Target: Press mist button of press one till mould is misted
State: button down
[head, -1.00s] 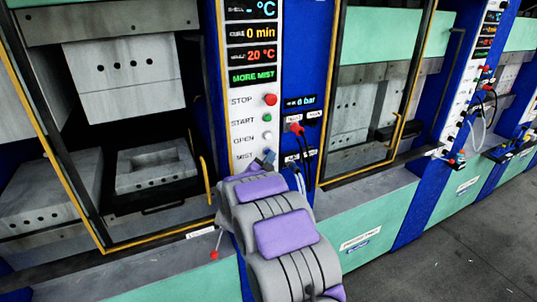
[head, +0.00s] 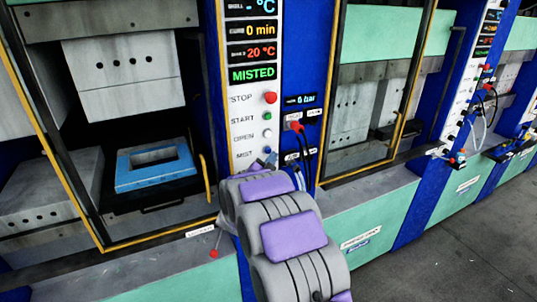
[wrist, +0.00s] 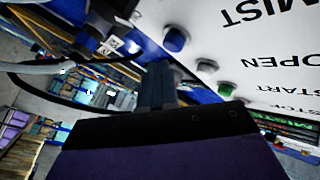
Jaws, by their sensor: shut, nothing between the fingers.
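Press one's white control panel (head: 241,125) has a column of buttons labelled STOP, START, OPEN and MIST. The blue mist button (head: 267,150) is the lowest and also shows in the wrist view (wrist: 176,38). My gripper (wrist: 158,68) is shut and empty, its fingertips just short of the blue button, with a small gap in the wrist view. In the head view my gripper (head: 270,161) is small and partly hidden by my arm, just below that button. The status display (head: 252,73) reads MISTED in green. The lower mould (head: 152,180) inside the press is blue on top.
A red emergency-type knob (head: 295,126) and black hoses sit right of the panel. A yellow-edged door frame (head: 75,185) borders the press opening. Green (wrist: 226,89) and white buttons lie close to my gripper. More presses stand to the right beside open grey floor (head: 470,220).

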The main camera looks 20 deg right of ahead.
jog(key=shift+s, duration=0.15)
jog(key=s+b, duration=0.2)
jog(key=s, duration=0.2)
jog(key=shift+s+d, duration=0.1)
jog(key=shift+s, duration=0.3)
dwell(0.8)
